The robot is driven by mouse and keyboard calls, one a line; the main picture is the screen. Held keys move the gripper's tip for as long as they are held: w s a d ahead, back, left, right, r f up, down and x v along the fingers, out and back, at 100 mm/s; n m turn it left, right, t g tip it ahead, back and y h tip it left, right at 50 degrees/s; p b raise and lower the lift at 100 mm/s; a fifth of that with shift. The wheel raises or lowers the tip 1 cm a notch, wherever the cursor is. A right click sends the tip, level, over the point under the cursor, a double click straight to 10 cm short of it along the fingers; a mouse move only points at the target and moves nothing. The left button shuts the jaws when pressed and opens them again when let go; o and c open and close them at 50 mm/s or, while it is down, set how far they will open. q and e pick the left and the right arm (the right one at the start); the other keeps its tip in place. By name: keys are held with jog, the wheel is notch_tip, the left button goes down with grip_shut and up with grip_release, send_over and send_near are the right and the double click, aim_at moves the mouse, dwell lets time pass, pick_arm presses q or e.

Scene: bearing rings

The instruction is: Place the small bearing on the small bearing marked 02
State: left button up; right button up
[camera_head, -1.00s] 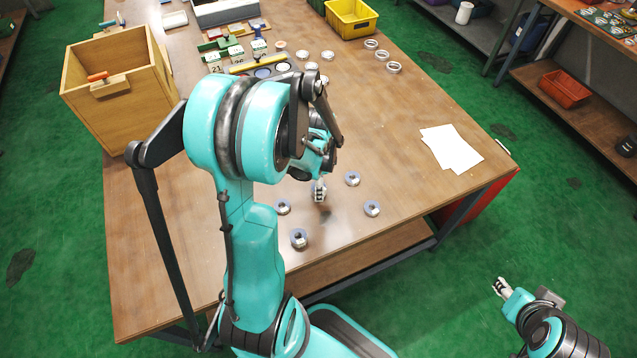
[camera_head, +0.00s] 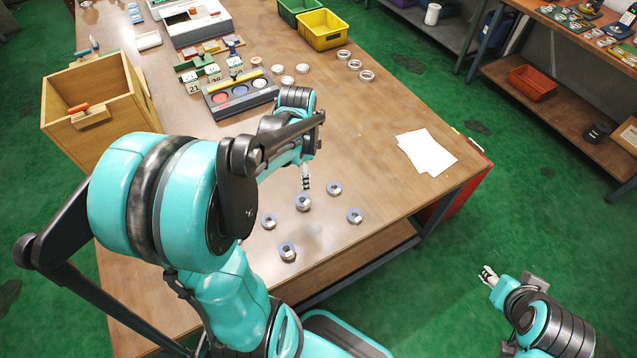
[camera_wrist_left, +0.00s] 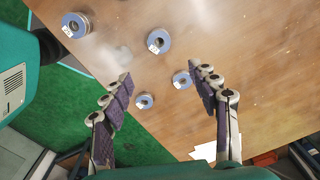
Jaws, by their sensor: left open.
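In the head view one is in the middle (camera_head: 302,202), with others at the upper right (camera_head: 334,188), right (camera_head: 355,215), left (camera_head: 269,221) and front (camera_head: 287,251). My left gripper (camera_head: 306,182) is above the middle ring, apart from it. In the left wrist view my left gripper (camera_wrist_left: 165,112) is open and empty, with a ring (camera_wrist_left: 181,79) beyond and between its fingers. Small white labels show there, but the numbers are unreadable. My right gripper (camera_head: 488,276) is off the table; its finger gap is unclear.
Three silvery rings (camera_head: 354,64) lie in a row at the back right, and other rings (camera_head: 288,81) lie beside the dark tray (camera_head: 240,98). White papers (camera_head: 426,153) lie at the right. A wooden box (camera_head: 95,105) and a yellow bin (camera_head: 322,30) stand farther back.

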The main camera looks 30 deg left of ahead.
pick_arm(q)
jog(key=s+d+r+n+t, duration=0.2)
jog(key=d+r+n+t, duration=0.1)
jog(key=d, duration=0.4)
jog(key=s+d+r+n+t, duration=0.3)
jog(key=d+n, duration=0.3)
jog(key=d, duration=0.2)
jog(key=shift+s+d+r+t, duration=0.2)
jog(key=shift+r+t, duration=0.2)
jog(key=shift+r, duration=0.5)
jog(key=shift+f+b, duration=0.8)
